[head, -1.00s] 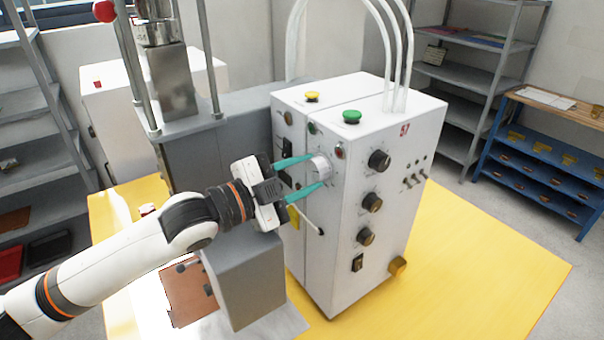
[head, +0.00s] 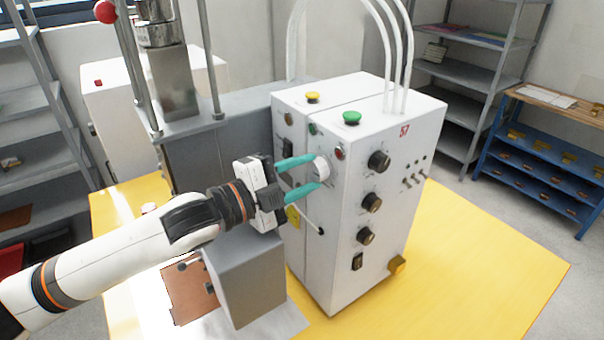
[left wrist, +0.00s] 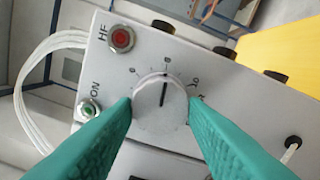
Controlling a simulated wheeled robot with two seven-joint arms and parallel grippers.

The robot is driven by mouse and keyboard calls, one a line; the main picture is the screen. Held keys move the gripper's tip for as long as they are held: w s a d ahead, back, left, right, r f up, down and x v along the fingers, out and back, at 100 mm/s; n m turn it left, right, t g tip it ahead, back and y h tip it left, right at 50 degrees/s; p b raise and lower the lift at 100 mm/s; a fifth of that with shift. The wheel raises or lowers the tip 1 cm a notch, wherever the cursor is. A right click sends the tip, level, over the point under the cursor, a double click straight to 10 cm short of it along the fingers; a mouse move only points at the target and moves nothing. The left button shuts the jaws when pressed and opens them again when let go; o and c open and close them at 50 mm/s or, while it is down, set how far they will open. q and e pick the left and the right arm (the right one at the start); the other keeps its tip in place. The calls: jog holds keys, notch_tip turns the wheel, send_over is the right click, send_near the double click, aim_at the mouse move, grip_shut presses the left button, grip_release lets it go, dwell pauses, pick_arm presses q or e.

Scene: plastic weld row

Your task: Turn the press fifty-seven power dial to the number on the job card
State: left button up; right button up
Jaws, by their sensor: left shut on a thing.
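The power dial (head: 321,167) is a pale round knob on the left-hand face of the white press cabinet marked 57 (head: 340,260). My left gripper (head: 319,172) has its teal fingers on either side of the dial and is shut on it. In the left wrist view the dial (left wrist: 160,102) shows a dark pointer line directed upward, near a mark that looks like 8. Other scale marks are small, and the fingers cover part of the scale. I cannot make out a job card. My right gripper is not in view.
A red HF lamp (left wrist: 121,39) and a green ON button (left wrist: 89,108) flank the dial. Black knobs (head: 379,160) line the adjacent face. The press column (head: 175,85) stands left of the cabinet.

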pick_arm(q)
jog(key=o, duration=1)
jog(key=shift+c, duration=0.2)
jog(key=shift+s+a+f, duration=0.1)
jog(key=shift+s+a, duration=0.15)
jog(key=shift+a, duration=0.05)
jog(key=b+v, duration=0.3)
jog(key=v, duration=0.6)
jog(key=shift+s+a, duration=0.1)
jog(key=shift+a, duration=0.15)
jog(key=shift+v, duration=0.85)
jog(key=shift+s, duration=0.1)
